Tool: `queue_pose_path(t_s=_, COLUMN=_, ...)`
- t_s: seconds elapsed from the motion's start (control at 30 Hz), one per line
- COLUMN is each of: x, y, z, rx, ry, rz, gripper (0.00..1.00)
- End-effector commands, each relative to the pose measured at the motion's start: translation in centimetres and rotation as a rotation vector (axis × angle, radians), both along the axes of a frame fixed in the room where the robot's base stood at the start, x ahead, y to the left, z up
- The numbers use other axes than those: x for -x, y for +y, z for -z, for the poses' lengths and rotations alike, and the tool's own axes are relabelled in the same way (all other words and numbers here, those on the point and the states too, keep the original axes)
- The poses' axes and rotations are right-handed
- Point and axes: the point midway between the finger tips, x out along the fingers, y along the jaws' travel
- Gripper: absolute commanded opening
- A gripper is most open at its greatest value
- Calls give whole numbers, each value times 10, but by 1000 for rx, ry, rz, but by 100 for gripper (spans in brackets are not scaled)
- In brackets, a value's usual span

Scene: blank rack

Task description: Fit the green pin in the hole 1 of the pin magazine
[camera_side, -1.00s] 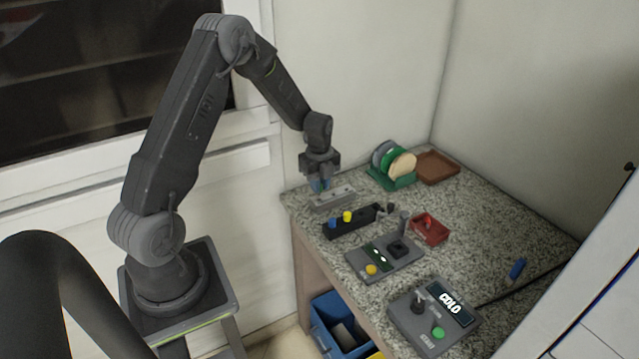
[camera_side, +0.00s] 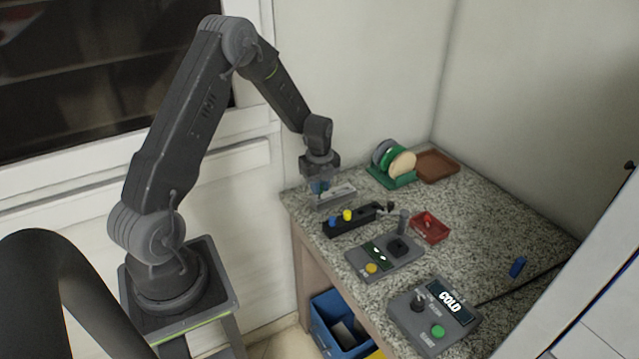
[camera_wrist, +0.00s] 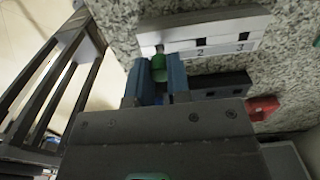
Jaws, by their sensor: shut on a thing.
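The pin magazine is a light grey block (camera_side: 338,196) at the counter's far left end. In the wrist view, the magazine (camera_wrist: 215,32) shows square holes marked 2 and 3. My gripper (camera_side: 319,188) is over its left end. In the wrist view, my gripper's blue fingers (camera_wrist: 158,76) are shut on the green pin (camera_wrist: 158,64). The pin's far end is at the magazine's left part, left of hole 2. The mark for hole 1 is hidden, and I cannot tell whether the pin's tip is inside a hole.
A black rack (camera_side: 336,229) with a blue pin (camera_side: 332,220) and a yellow pin (camera_side: 348,215) stands just in front. A grey box with a yellow button (camera_side: 371,268), a red tray (camera_side: 430,234) and a green disc stand (camera_side: 396,180) are nearby.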

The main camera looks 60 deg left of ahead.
Motion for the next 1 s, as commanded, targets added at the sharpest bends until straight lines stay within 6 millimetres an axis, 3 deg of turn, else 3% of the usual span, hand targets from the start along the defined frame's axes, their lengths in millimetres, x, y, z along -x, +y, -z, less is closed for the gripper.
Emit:
queue_pose_path(t_s=0.8, x=0, y=0, z=20, rx=0, ry=1, rz=0, gripper=0)
queue_pose_path(t_s=0.83, x=0, y=0, z=19, rx=0, ry=0, rz=0, gripper=19)
queue_pose_path(t_s=1.0, x=0, y=0, z=19, rx=0, ry=0, rz=0, gripper=36)
